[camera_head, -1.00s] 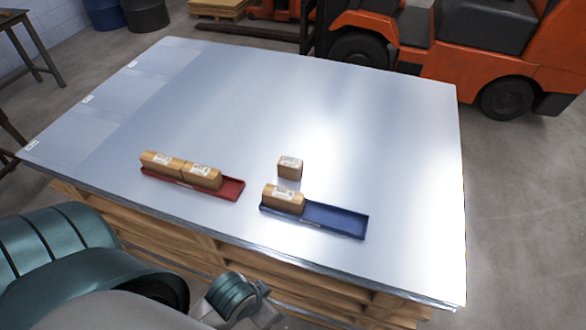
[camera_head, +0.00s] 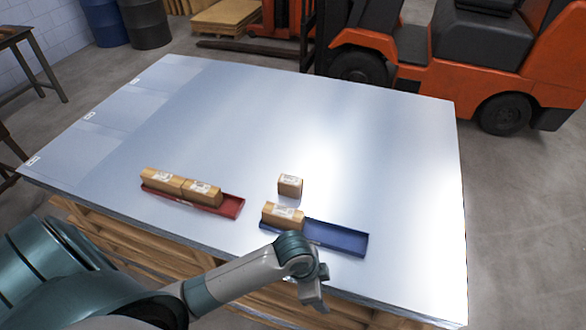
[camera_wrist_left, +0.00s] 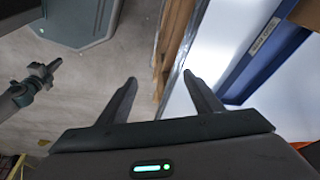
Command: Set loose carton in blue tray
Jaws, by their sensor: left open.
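The loose carton (camera_head: 290,186) is a small brown box with a white label, standing on the sheet-metal top just behind the blue tray (camera_head: 340,238). The blue tray holds one brown carton (camera_head: 281,215) in its left part; its right part is empty. My left gripper (camera_head: 318,295) is in front of the blue tray, by the table's front edge. In the left wrist view the left gripper (camera_wrist_left: 158,80) is open and empty, with the blue tray (camera_wrist_left: 265,60) to its upper right.
A red tray (camera_head: 228,206) to the left holds two brown cartons (camera_head: 182,187), with a little bare space at its right end.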

